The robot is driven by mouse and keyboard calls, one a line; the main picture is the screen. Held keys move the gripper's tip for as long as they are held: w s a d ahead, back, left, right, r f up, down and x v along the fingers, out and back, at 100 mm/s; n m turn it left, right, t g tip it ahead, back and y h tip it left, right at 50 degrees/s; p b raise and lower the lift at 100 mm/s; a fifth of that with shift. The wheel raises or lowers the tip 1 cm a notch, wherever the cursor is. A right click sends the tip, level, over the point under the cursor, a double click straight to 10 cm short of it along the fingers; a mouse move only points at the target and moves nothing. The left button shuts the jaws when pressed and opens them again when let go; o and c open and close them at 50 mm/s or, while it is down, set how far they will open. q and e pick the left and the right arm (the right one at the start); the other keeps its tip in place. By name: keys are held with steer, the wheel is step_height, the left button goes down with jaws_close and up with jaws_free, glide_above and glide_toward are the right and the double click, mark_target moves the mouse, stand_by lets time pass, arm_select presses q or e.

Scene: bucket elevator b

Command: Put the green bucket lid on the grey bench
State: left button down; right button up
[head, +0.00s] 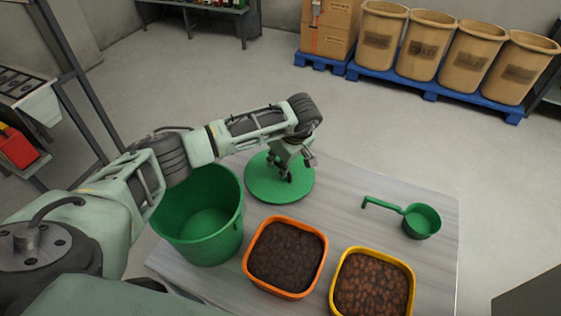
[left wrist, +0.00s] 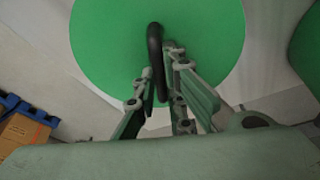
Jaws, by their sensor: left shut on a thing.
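The green bucket lid (head: 262,182) is a flat disc with a dark handle at the far left edge of the grey bench (head: 345,192). My left gripper (head: 289,172) is over the lid, shut on its handle. In the left wrist view the dark handle (left wrist: 155,48) stands between the fingers (left wrist: 160,75), with the green disc (left wrist: 205,35) behind. I cannot tell whether the lid touches the bench or hangs just above it. The green bucket (head: 209,222) stands open and empty at the bench's left side. My right gripper is out of view.
An orange-rimmed tub of dark material (head: 286,257) and a yellow-rimmed tub of brown pellets (head: 373,284) stand at the near side. A green scoop (head: 421,220) lies at the right. The bench middle is clear. Tan barrels (head: 424,46) stand on blue pallets beyond.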

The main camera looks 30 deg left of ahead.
arm_select(q)
steer(key=shift+f, duration=0.2)
steer(key=c, duration=2)
jaws_free()
steer(key=shift+o, duration=0.9)
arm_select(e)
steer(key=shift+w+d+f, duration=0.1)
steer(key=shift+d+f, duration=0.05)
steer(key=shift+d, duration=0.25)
arm_select(q)
steer(key=shift+r, duration=0.15)
steer(key=shift+r, duration=0.2)
steer(key=b+v, duration=0.4)
steer(key=v, duration=0.7)
steer(key=shift+d+r, duration=0.2)
steer(key=shift+r, duration=0.15)
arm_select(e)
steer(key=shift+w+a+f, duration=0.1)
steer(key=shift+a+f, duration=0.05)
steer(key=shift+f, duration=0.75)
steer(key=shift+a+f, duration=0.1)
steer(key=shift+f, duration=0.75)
